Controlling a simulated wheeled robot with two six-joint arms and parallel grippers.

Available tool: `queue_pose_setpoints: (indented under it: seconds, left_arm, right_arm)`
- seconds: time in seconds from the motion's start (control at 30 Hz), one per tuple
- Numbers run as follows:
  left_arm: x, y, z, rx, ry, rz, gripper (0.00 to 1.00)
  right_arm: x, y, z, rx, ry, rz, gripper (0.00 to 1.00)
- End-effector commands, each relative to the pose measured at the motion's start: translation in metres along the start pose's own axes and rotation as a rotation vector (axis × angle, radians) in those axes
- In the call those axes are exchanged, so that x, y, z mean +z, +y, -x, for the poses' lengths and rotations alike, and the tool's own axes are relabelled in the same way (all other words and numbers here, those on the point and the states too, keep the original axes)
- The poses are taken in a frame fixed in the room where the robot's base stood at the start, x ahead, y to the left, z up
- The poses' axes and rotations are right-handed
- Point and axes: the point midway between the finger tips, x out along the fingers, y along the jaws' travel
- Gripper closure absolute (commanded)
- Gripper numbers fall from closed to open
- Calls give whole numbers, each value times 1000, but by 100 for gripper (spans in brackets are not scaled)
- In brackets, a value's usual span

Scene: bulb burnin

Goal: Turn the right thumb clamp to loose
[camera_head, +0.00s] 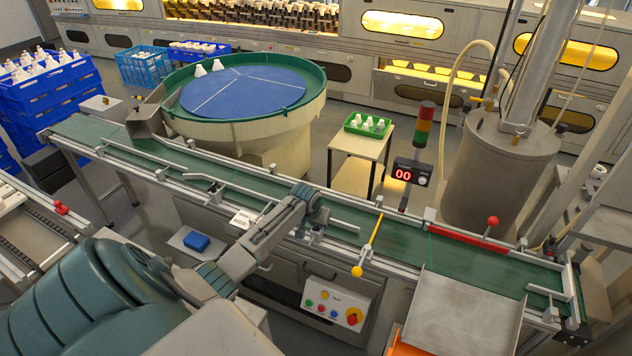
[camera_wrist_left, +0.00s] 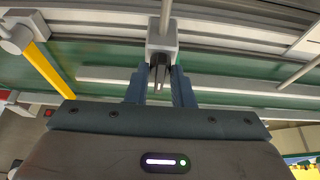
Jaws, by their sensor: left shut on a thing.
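My left gripper (camera_head: 314,207) reaches over the near rail of the green conveyor (camera_head: 400,238). In the left wrist view its two fingers (camera_wrist_left: 160,88) are closed around a small dark thumb clamp (camera_wrist_left: 160,72). The clamp sits under a grey block (camera_wrist_left: 162,42) with a thin rod on the rail. The fingers partly hide the clamp, and its turn angle is hard to read. In the head view my arm covers the clamp. My right gripper is not in view.
A yellow arm with a ball end (camera_head: 357,271) crosses the belt to the right; it also shows in the left wrist view (camera_wrist_left: 50,70). A red bar (camera_head: 465,238) lies along the far rail. A metal chute (camera_head: 462,315) and control panel (camera_head: 336,306) are at the near side.

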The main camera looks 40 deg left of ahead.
Motion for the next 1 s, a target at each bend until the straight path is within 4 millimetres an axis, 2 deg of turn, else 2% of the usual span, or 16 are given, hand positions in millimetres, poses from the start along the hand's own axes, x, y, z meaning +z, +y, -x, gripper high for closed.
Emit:
queue_pose_setpoints:
  seconds: [0.37, 0.4, 0.5, 0.83, 1.0]
  left_arm:
    - [-2, 0, 1, -2, 3, 5, 100]
    - [-2, 0, 1, -2, 3, 5, 77]
    - [-1, 0, 1, -2, 3, 5, 58]
    - [0, 0, 2, -2, 1, 4, 58]
    - [-1, -1, 17, -4, 4, 2, 58]
  right_arm:
    - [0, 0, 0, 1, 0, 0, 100]
    - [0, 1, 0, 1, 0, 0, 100]
    - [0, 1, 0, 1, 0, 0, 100]
    - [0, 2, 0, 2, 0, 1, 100]
    - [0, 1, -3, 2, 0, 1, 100]
